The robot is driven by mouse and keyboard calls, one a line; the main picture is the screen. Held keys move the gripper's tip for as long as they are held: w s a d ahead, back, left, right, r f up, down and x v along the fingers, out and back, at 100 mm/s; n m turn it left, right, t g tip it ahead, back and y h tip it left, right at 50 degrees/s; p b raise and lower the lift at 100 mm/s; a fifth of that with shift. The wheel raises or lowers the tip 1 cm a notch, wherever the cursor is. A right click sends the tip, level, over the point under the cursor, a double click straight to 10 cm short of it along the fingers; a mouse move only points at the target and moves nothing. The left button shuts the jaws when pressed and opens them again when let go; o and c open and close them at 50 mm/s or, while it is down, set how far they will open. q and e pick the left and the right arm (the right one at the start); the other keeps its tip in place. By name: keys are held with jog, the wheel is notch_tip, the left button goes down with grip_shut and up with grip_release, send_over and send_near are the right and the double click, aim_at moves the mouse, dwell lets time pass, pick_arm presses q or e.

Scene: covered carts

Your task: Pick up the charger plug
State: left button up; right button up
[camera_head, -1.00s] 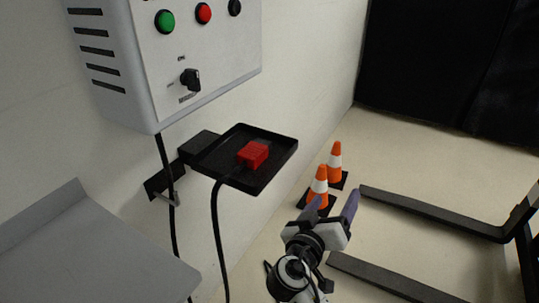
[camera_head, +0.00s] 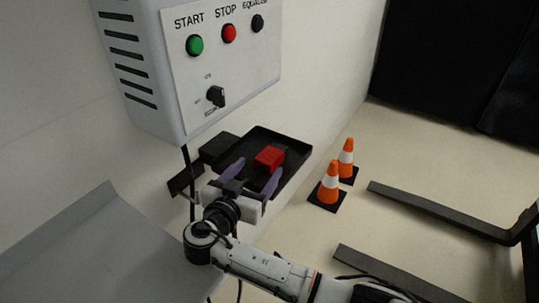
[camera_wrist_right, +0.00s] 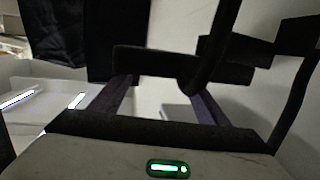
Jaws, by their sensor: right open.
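The charger plug (camera_head: 269,158) is a red block lying in a shallow black tray (camera_head: 297,151) on the wall, below the control box. My right gripper (camera_head: 254,172) is at the near side of the tray, with its two purple fingers open and apart, pointing toward the plug. The plug appears just beyond and between the fingertips; I cannot tell whether they touch it. In the right wrist view the open fingers (camera_wrist_right: 162,100) face a dark bar-like edge, and the red plug does not show. My left gripper is not in view.
A grey control box (camera_head: 215,75) with buttons and a switch hangs above the tray. A black cable (camera_wrist_right: 215,50) crosses the right wrist view. Two orange cones (camera_head: 330,183) stand on the floor, right of the tray. A grey panel (camera_head: 90,240) is at lower left.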

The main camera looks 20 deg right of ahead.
aim_at(268, 155)
jog(key=shift+p+x, duration=0.65)
jog(key=shift+x, duration=2.3)
jog(key=shift+w+a+f, duration=0.1)
jog(key=shift+a, duration=0.05)
jog(key=c, duration=1.4)
jog(key=shift+c, duration=1)
